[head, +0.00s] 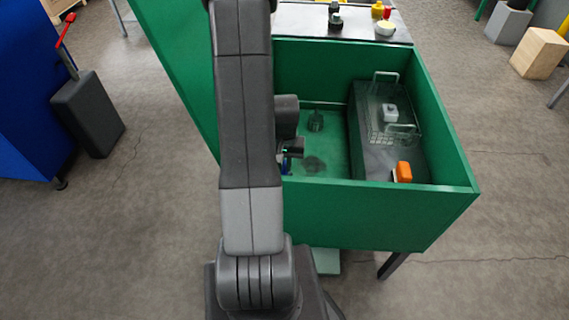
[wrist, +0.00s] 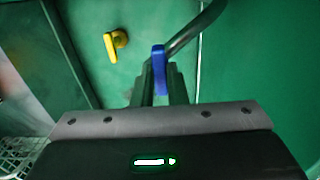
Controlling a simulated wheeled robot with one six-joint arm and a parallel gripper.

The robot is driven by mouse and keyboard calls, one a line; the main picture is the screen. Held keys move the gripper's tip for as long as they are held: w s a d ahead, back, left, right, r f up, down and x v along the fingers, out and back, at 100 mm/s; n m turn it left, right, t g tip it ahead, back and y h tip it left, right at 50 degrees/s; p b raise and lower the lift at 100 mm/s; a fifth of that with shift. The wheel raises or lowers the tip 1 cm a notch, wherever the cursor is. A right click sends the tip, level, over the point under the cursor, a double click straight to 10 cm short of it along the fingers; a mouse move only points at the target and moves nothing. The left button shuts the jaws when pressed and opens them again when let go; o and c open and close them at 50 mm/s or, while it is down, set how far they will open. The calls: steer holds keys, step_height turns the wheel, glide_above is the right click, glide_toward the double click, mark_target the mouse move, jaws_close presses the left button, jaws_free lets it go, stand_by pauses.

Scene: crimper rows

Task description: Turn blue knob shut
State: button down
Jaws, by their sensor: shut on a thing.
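The blue knob (wrist: 158,66) stands upright in the wrist view, near a green panel. My gripper (wrist: 161,80) is shut on it, with a dark finger on each side of its lower part. A small piece of the blue knob (head: 286,168) shows in the head view beside my arm, inside the green box (head: 385,215). My gripper (head: 291,150) is there too, mostly hidden by my arm. How the knob joins its mount is hidden.
A yellow knob (wrist: 112,44) sits on the panel left of the blue one. A dark curved pipe (wrist: 195,32) passes close on the right.

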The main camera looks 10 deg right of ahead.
mark_target(285, 167)
steer(key=c, duration=1.4)
jaws_free()
steer(key=shift+c, duration=0.2)
steer(key=shift+r, duration=0.1)
step_height(285, 167, up, 14)
steer(key=p, duration=0.1)
steer(key=shift+f, duration=0.25)
step_height(285, 167, down, 14)
steer(key=shift+r+b, duration=0.15)
steer(key=shift+b, duration=0.35)
steer(key=shift+r, duration=0.1)
